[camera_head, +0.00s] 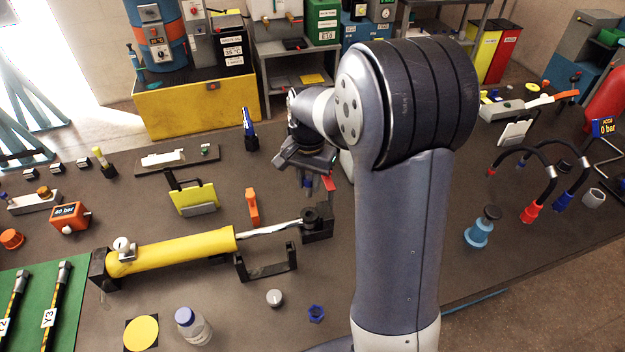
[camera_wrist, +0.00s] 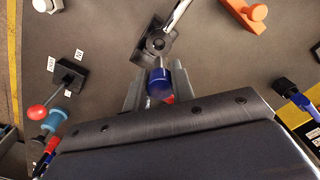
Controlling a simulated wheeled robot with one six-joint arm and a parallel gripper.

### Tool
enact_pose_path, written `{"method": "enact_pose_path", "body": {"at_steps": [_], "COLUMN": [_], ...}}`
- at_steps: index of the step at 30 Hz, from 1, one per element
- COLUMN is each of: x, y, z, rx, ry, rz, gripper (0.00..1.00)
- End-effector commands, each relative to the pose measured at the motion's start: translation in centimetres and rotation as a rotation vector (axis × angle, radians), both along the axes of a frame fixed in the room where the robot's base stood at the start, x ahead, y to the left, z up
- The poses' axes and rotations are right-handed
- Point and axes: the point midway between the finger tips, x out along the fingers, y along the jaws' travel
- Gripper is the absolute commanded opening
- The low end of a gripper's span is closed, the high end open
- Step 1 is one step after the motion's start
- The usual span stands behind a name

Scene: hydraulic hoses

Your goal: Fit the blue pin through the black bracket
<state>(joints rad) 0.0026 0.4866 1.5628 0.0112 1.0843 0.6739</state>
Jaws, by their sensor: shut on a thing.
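The blue pin (camera_wrist: 158,83) shows in the wrist view as a thick blue cylinder between my fingers. My gripper (camera_wrist: 157,90) is shut on it, with a bit of red showing just below the blue. The black bracket (camera_wrist: 148,53) lies just beyond the pin, with a round, holed rod end in it. The pin is at the bracket's near side in the picture; I cannot tell whether they touch. In the head view the bracket (camera_head: 318,233) sits at the right end of the yellow cylinder's rod, and my gripper (camera_head: 318,186) is above and behind it. The pin is not clear there.
The yellow hydraulic cylinder (camera_head: 180,252) lies left of the bracket, with a black U-shaped stand (camera_head: 266,268) in front. An orange object (camera_head: 252,205) stands behind the rod. A red-knobbed lever (camera_wrist: 38,112) is left in the wrist view. My arm hides the table's middle right.

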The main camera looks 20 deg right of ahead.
Motion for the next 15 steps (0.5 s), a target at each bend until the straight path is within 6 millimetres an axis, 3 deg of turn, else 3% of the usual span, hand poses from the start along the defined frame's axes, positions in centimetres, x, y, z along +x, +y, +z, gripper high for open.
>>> {"method": "enact_pose_path", "body": {"at_steps": [7,15], "x": [0.0,0.0], "y": [0.0,0.0], "z": [0.1,-1.7], "rx": [-0.004,-0.004], "ry": [0.003,0.003], "rz": [0.001,0.001], "gripper": [0.01,0.01]}}
